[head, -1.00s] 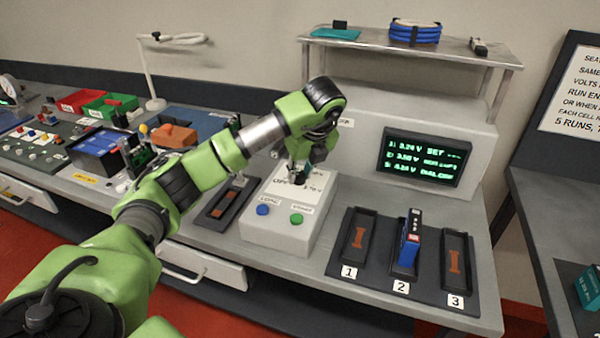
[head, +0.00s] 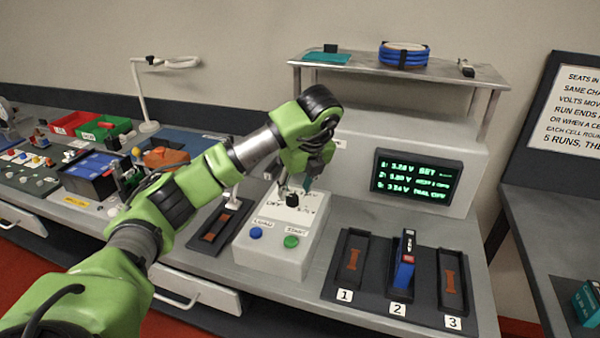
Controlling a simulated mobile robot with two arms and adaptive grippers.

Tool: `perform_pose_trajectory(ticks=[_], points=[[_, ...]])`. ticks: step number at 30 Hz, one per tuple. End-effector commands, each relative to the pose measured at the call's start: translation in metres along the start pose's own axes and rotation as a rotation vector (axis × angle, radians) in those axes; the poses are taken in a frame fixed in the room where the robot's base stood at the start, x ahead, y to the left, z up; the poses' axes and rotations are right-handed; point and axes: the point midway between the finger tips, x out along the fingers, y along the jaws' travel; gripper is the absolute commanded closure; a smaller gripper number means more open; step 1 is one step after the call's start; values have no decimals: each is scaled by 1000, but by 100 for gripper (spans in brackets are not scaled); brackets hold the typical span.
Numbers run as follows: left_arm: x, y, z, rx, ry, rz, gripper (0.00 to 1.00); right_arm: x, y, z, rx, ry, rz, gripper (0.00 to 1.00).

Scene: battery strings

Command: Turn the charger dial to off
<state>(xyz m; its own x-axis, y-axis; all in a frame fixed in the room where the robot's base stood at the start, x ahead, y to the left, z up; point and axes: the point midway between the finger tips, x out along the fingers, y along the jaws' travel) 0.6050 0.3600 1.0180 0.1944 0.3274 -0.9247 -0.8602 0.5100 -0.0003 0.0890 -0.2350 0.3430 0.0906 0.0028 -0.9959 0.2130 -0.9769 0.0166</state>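The charger (head: 270,262) is a pale box on the bench with a blue button (head: 256,233) and a green button (head: 291,242) on its front. The dial is a small black knob (head: 292,200) on its top face, with an OFF label to its left and a voltage label to its right. Which mark the knob points at is too small to tell. My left gripper (head: 296,184) points down just above and behind the knob. Its fingertips look apart, with nothing between them, and it partly covers the dial's upper markings. My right gripper is out of view.
A dark tray (head: 374,297) right of the charger has slots 1, 2 and 3; a blue cell (head: 405,262) stands in slot 2. A screen (head: 416,177) with green text is behind. An empty cradle (head: 216,230) sits left of the charger. A shelf (head: 400,69) overhangs behind.

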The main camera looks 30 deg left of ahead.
Motion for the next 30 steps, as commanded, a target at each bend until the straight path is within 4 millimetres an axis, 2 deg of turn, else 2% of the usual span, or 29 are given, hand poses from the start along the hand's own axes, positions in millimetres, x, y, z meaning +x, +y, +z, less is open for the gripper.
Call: perform_pose_trajectory(ticks=[3,13,19,30], points=[[-28,-1,3,-1,-7,-4,61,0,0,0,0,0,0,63],[-72,-1,1,0,-4,-2,61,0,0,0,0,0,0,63],[-83,0,0,0,-1,1,61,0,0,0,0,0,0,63],[-85,0,0,0,0,1,61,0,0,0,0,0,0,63]])
